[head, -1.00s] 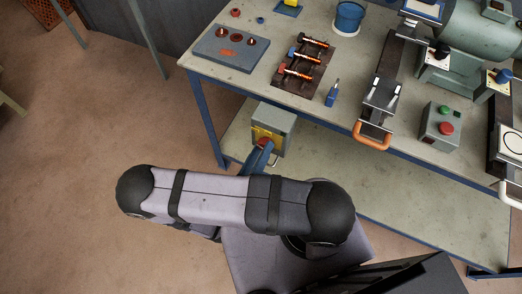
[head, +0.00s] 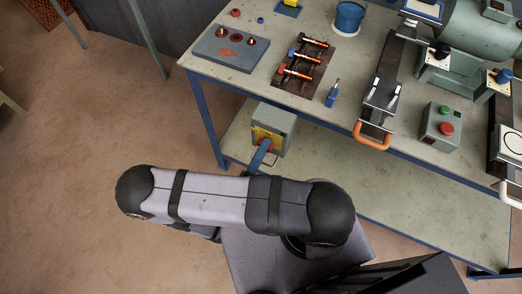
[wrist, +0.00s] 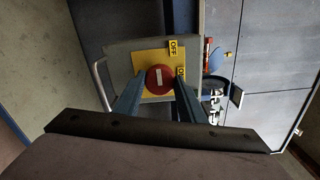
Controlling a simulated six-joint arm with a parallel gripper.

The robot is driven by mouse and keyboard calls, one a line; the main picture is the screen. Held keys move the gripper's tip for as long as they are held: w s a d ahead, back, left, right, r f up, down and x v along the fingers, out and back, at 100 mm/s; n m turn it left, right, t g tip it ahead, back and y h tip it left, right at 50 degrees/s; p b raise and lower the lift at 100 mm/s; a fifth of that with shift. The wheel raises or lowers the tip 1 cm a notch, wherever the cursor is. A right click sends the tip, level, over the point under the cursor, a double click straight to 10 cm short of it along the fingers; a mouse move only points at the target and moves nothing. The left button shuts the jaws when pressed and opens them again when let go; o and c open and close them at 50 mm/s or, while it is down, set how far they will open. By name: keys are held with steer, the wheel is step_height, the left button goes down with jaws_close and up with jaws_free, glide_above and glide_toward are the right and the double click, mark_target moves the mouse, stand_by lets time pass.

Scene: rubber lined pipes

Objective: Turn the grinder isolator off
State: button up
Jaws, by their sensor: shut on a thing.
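The grinder isolator is a grey box (head: 275,125) with a yellow plate, below the bench's front edge in the head view; it also fills the upper middle of the wrist view (wrist: 120,50). Its round red knob (wrist: 160,80) carries a short white bar, upright in the wrist view. A yellow OFF label (wrist: 174,47) lies to the knob's upper right. A second yellow label (wrist: 180,72), starting with O, is partly hidden by a finger. My gripper (wrist: 158,88) has its blue fingers on either side of the knob, shut on it. In the head view my gripper (head: 260,151) hides the knob.
The bench top (head: 400,165) overhangs close beside the isolator, with an orange handle (head: 372,138) at its front edge. A thin metal bar (wrist: 100,85) runs along the box's left side in the wrist view. Floor at left (head: 90,150) is clear.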

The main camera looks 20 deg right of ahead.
steer(key=o, duration=1)
steer(key=shift+o, duration=0.2)
steer(key=b+v, duration=0.2)
steer(key=v, duration=0.5)
steer(key=shift+s+a, duration=0.15)
